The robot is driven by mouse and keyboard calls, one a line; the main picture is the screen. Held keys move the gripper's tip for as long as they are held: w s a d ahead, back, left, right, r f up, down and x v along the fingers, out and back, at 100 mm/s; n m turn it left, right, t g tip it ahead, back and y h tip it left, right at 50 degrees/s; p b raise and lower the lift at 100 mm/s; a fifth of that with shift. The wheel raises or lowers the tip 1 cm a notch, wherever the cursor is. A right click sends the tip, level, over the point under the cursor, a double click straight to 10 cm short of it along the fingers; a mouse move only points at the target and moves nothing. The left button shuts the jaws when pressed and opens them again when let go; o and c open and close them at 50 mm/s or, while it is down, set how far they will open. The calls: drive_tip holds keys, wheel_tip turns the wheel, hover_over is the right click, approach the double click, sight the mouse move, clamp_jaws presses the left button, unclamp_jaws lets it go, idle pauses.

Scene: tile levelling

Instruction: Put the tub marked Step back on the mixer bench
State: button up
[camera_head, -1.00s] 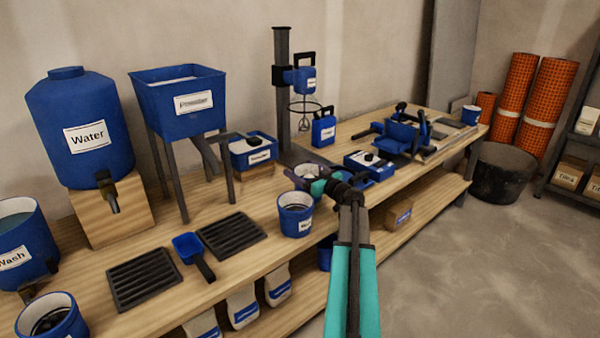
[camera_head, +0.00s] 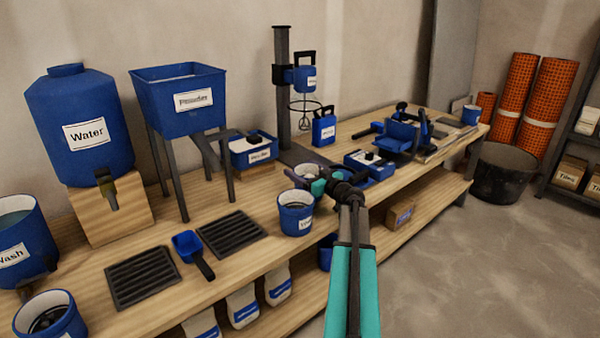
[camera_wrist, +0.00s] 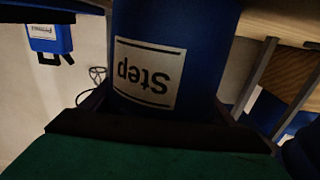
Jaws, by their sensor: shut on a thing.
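The tub marked Step (camera_wrist: 160,50) is blue with a white label. It fills the upper middle of the wrist view, its label upside down there. In the head view, a tub's pale inside (camera_head: 304,171) shows at my gripper (camera_head: 308,184); most of it is hidden, and its label cannot be read there. My gripper is shut on the Step tub. I cannot tell whether the tub touches the bench. The mixer bench (camera_head: 235,273) is a long wooden bench with a lower shelf. The mixer (camera_head: 283,95) stands on a dark post behind my gripper.
Another blue tub (camera_head: 296,213) stands just in front at the bench edge. Dark grates (camera_head: 143,277), a blue scoop (camera_head: 188,245), a Water barrel (camera_head: 88,130) and a Powder hopper (camera_head: 180,105) are to the left. Blue tools (camera_head: 400,135) crowd the right. Bare wood shows between grates and hopper.

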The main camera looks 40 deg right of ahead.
drive_tip(key=shift+s+a+f+b, duration=0.15)
drive_tip(key=shift+f+b, duration=0.55)
idle(0.7)
drive_tip(key=o, duration=2.1)
drive_tip(key=shift+f, duration=0.1)
drive_tip(key=shift+s, duration=0.2)
drive_tip(key=s, duration=0.4)
drive_tip(key=s+r, duration=0.1)
drive_tip(key=s, duration=0.4)
drive_tip(key=s+p, duration=0.1)
drive_tip(key=s, duration=0.3)
drive_tip(key=shift+s+a+r, duration=0.15)
drive_tip(key=shift+a+r, duration=0.1)
drive_tip(key=shift+a, duration=0.15)
